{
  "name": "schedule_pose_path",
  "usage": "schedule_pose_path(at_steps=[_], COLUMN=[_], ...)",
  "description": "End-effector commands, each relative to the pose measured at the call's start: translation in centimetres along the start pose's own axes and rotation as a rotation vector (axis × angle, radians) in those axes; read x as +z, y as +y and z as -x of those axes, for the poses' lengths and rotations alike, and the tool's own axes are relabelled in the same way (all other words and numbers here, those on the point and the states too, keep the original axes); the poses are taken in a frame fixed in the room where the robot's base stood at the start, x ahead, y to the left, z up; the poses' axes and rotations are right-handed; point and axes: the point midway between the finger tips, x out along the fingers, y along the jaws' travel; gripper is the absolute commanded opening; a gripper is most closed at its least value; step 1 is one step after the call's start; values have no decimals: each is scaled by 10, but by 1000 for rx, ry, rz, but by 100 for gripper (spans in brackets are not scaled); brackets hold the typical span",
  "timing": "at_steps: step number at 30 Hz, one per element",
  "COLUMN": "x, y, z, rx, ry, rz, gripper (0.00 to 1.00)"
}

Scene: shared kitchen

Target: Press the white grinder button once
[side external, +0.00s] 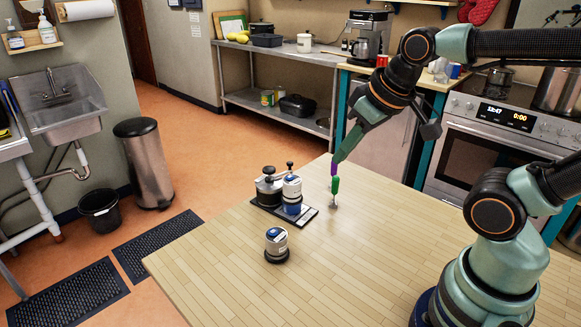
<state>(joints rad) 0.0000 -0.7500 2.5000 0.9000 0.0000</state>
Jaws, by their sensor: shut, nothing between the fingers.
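On the light wooden table (205,262), a dark flat tray (309,214) carries a squat dark and metal device (269,190) with a knob on top. A white and blue cylinder (292,187) stands beside that device on the tray. A shorter grey-white cylinder with a blue top (277,243) and dark base stands apart, nearer the camera. Which of these is the grinder, and where its white button is, I cannot tell. My gripper (335,167) points down, right of the tray, its purple end just above a small green piece with a silvery lower end (334,189). It is shut and empty.
The table is clear to the left and in front of the short cylinder. Behind stand a metal counter (285,55) with pans and yellow fruit, a coffee machine (372,35) and an oven (490,140). A sink (60,98) and bins are on the left.

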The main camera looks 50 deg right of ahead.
Motion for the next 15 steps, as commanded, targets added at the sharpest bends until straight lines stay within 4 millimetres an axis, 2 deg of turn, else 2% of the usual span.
schedule_pose_path(at_steps=[15], x=[-4], y=[1], z=[1], rx=[1], ry=[-8], rz=[0], gripper=[0])
